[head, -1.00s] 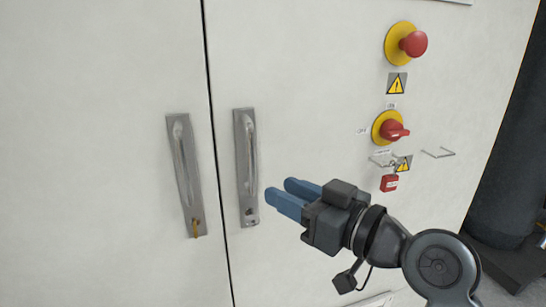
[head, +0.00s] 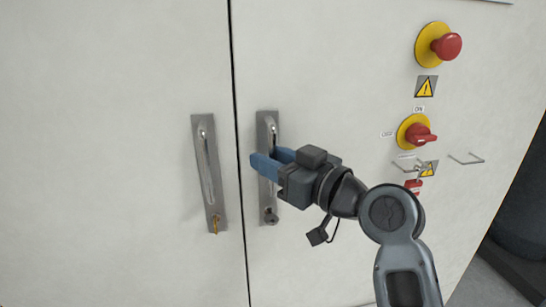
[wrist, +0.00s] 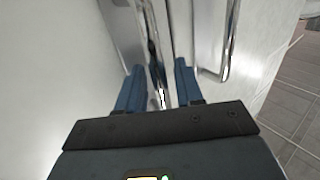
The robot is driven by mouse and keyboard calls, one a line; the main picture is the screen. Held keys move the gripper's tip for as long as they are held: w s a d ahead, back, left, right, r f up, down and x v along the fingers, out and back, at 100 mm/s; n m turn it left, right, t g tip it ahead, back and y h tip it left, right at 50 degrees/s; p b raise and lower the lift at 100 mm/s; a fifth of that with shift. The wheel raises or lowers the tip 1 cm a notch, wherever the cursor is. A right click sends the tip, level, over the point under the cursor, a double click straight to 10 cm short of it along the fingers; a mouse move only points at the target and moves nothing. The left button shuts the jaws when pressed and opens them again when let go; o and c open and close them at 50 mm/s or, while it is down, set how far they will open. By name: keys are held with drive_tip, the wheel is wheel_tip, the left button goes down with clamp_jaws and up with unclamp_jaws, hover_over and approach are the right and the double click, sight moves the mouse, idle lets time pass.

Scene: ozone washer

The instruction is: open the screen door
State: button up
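The white cabinet has a left door (head: 120,150) and a right door (head: 340,80), which meet at a narrow dark seam. Each has a long metal handle: the left handle (head: 209,170) and the right handle (head: 267,126). My gripper (head: 266,158) is at the right handle in the head view, and its blue fingers partly hide it. In the wrist view, my gripper (wrist: 160,68) is open. A shiny handle bar (wrist: 150,35) lies between the fingers, with gaps visible. A second bar (wrist: 231,45) stands to the right, outside them. Both doors look shut.
A red emergency button (head: 446,46) and a red rotary switch (head: 418,135) sit on yellow discs at the right. A small metal bracket (head: 466,160) sticks out there. Tiled floor (wrist: 300,90) shows in the wrist view.

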clamp_jaws()
idle(0.6)
